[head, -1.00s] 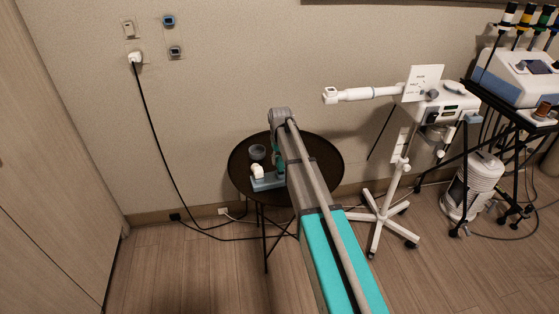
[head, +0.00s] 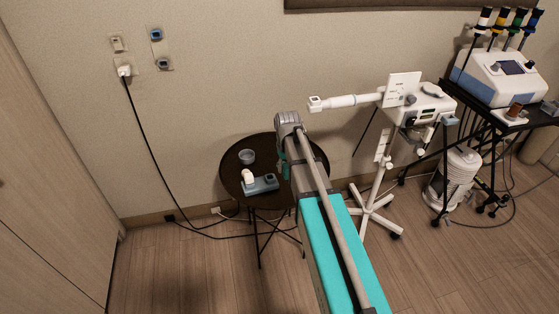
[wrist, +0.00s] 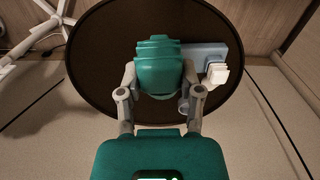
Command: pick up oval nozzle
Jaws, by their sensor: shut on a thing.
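My gripper (wrist: 160,65) is in front of the arm's end, over the round dark table. In the wrist view its teal fingers are together. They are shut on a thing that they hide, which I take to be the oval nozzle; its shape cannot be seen. In the head view the teal fingers (head: 285,166) hang to the right of a blue-grey holder (head: 260,186), apart from it. The holder shows a dark, empty-looking slot. A white piece (head: 247,176) stands at its left end; it also shows in the wrist view (wrist: 217,73).
The round dark table (head: 232,188) also bears a small grey cup (head: 247,156) behind the holder. A white wheeled stand (head: 377,190) is close on the right, its white arm (head: 345,101) reaching over toward the table. The wall is just behind.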

